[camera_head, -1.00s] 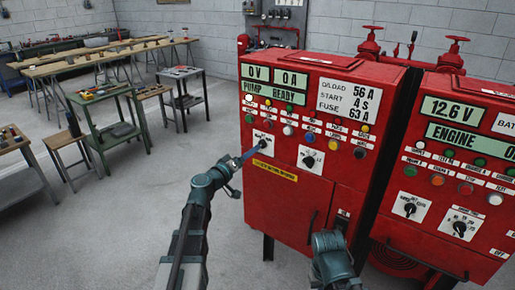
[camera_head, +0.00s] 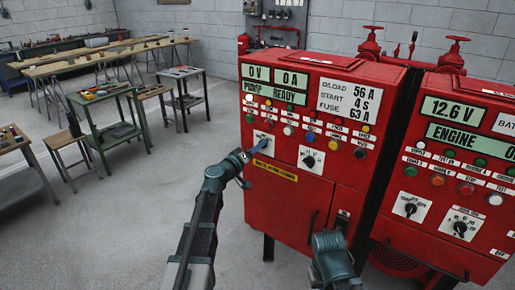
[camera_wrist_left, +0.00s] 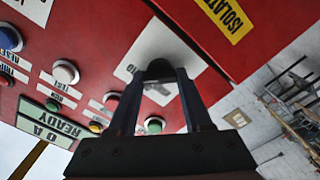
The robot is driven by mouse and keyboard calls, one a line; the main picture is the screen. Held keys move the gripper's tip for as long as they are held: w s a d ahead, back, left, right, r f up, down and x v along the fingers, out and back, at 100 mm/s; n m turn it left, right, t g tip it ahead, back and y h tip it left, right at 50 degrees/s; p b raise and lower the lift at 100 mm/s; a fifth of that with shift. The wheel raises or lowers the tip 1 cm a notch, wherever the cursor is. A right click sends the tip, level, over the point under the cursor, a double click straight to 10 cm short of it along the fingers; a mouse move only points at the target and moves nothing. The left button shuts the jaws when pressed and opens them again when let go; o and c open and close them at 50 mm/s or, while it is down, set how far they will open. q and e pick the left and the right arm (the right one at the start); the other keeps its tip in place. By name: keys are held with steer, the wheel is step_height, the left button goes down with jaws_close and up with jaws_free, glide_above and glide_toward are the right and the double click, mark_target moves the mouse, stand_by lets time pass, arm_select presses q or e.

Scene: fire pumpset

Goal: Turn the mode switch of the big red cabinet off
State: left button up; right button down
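The big red cabinet (camera_head: 300,200) stands right of centre in the head view, with small white switch plates under its lamp rows. My left gripper (camera_head: 262,147) is at the left switch plate (camera_head: 265,138) and largely covers its knob. In the left wrist view the two fingers (camera_wrist_left: 164,78) straddle the dark knob (camera_wrist_left: 160,70) on its white plate (camera_wrist_left: 190,60). The knob fills the gap at the tips; whether the fingers press on it I cannot tell. A second black knob (camera_head: 309,161) sits to the right. My right gripper is out of view; only its arm shows.
A second red cabinet (camera_head: 440,215) with its own switches stands close on the right. Red valves (camera_head: 371,38) rise behind. Workbenches and a tool cart (camera_head: 112,125) stand at the left. The floor before the cabinet's left side is clear.

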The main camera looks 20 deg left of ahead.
arm_select(q)
jaws_close()
steer(key=shift+f+n, duration=0.1)
steer(key=shift+n, duration=4.3)
steer(key=o, duration=0.7)
jaws_free()
steer(key=shift+a, duration=0.1)
